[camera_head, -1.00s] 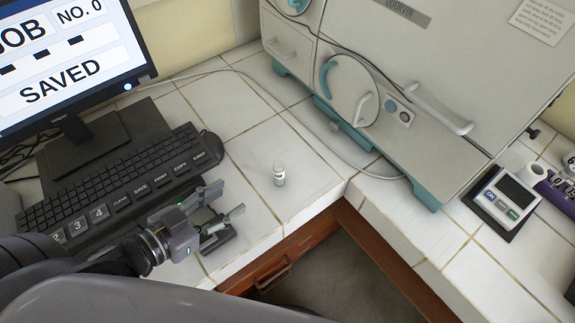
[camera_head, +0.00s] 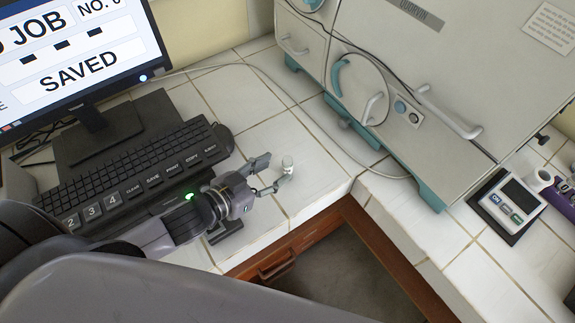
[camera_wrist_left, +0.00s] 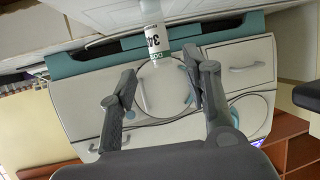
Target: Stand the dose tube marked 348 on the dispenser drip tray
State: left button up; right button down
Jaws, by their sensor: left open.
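The small white dose tube (camera_head: 288,164) stands on the tiled counter right of the keyboard. In the left wrist view, the tube (camera_wrist_left: 152,32) has a green band and a label whose digits start with 34; the rest is cut off from sight. My left gripper (camera_head: 275,172) is open, its fingers reaching toward the tube, one on each side. In the left wrist view the open fingers (camera_wrist_left: 168,70) have the tube just beyond their tips; contact does not show. I cannot make out the dispenser drip tray for certain. My right gripper is not in view.
A keyboard (camera_head: 135,172) and monitor (camera_head: 75,60) stand at left. A large incubator (camera_head: 440,60) fills the back right. A cable crosses the tiles behind the tube.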

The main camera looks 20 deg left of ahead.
aim_at(284, 164)
pick_arm(q)
jog(key=shift+w+d+f, duration=0.15)
jog(key=shift+w+d, duration=0.05)
jog(key=shift+w, duration=0.25)
jog(key=shift+w+d+p, duration=0.2)
jog(key=shift+w+p, duration=0.2)
jog(key=shift+w, duration=0.15)
jog(key=p+x, duration=0.1)
jog(key=x, duration=0.3)
jog(key=shift+f, duration=0.2)
jog(key=c, duration=1)
